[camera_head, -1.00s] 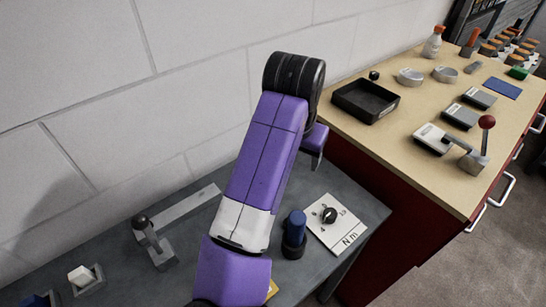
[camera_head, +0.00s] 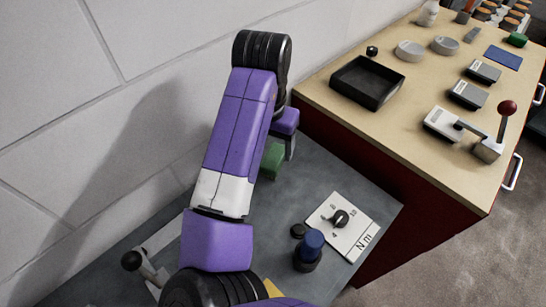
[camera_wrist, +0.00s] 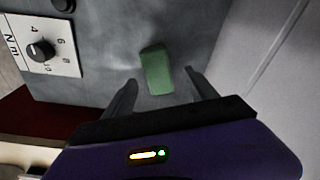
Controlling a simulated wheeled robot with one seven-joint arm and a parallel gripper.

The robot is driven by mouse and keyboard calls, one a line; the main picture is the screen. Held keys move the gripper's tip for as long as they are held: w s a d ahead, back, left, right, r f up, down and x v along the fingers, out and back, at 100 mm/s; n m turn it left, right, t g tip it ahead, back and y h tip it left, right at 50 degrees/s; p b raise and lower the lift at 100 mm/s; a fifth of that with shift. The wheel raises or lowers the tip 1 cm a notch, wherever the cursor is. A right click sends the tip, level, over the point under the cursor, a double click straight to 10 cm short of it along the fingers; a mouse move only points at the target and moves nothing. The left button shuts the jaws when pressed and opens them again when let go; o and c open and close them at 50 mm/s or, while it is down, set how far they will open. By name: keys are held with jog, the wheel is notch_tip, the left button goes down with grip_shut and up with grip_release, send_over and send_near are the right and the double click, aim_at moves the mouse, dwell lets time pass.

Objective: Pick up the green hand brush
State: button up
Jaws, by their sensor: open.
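The green hand brush (camera_wrist: 157,70) lies on the grey bench top in the wrist view. Only its green upper side shows; I cannot make out bristles. In the head view the brush (camera_head: 272,161) is partly hidden behind my purple arm and gripper. My gripper (camera_wrist: 163,88) is open and empty. In the wrist view its two dark fingers stand apart, with the brush's near end between and just beyond their tips. In the head view my gripper (camera_head: 290,144) hangs just above and right of the brush. I cannot tell the exact height.
The wall is close behind. A red cabinet with a beige top (camera_head: 400,135) stands to the right, holding a black tray (camera_head: 367,83).

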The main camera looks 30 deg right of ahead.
aim_at(274, 156)
jog(key=shift+w+d+f+p, duration=0.1)
jog(key=shift+d+f+p, duration=0.1)
jog(key=shift+f, duration=0.95)
jog(key=shift+d+f+p, duration=0.15)
jog(key=shift+d+f, duration=0.05)
jog(key=shift+f, duration=0.95)
jog(key=shift+f, duration=0.25)
grip_shut()
jog(key=shift+r, duration=0.15)
notch_tip(274, 156, up, 20)
jog(key=shift+r, duration=0.15)
